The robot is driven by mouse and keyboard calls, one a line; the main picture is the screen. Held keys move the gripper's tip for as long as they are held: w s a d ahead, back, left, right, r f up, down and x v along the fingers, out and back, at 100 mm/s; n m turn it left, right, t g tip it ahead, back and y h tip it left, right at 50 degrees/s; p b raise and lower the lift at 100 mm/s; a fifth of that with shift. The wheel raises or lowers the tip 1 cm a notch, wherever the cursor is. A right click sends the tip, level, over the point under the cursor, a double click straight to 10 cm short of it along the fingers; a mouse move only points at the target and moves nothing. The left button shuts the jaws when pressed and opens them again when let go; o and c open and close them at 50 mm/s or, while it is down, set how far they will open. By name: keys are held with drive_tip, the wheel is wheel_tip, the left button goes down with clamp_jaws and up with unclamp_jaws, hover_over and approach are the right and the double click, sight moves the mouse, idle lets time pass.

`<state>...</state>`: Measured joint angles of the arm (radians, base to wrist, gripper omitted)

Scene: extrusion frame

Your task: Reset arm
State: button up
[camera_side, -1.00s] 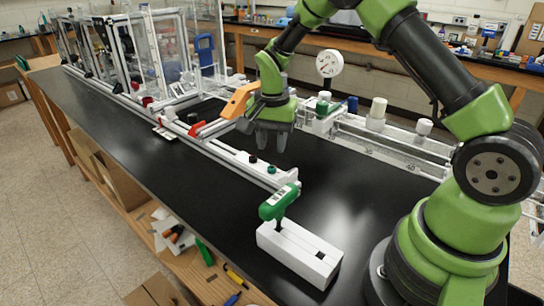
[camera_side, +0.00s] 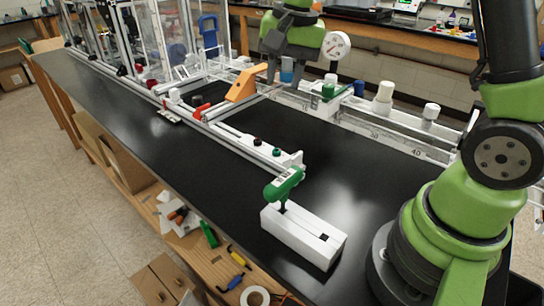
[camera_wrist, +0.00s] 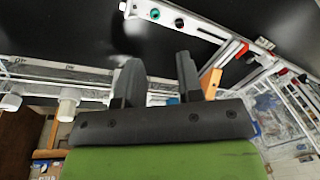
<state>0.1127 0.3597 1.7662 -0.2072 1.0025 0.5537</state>
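My gripper (camera_side: 285,76) is raised over the far side of the black bench, near the round white gauge. In the wrist view my gripper (camera_wrist: 157,62) has its two dark fingers apart with nothing between them. The extrusion frame (camera_side: 215,128) lies along the bench, with an orange bracket (camera_side: 243,85) standing on it. A green-handled tool (camera_side: 284,184) stands upright in a white block (camera_side: 303,236) at the near edge, well away from my gripper. The orange bracket also shows in the wrist view (camera_wrist: 211,84), right of the fingers.
A white rail (camera_side: 385,134) with white knobs (camera_side: 383,97) runs behind the frame. The round gauge (camera_side: 336,45) is close to my gripper. Clear panels (camera_side: 162,38) stand at the far left. The black bench top (camera_side: 350,185) is bare between the white block and the rail.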

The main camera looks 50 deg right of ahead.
drive_tip(key=s+a+r+n+t, duration=0.2)
drive_tip(key=s+r+n, duration=0.1)
drive_tip(key=s, duration=0.6)
drive_tip(key=s+a+r+n+t+y, duration=0.1)
drive_tip(key=s+a+r+n+t, duration=0.2)
drive_tip(key=s, duration=0.6)
drive_tip(key=shift+a+r+n+y, duration=0.35)
drive_tip(key=shift+r+n, duration=0.25)
drive_tip(key=shift+r, duration=0.3)
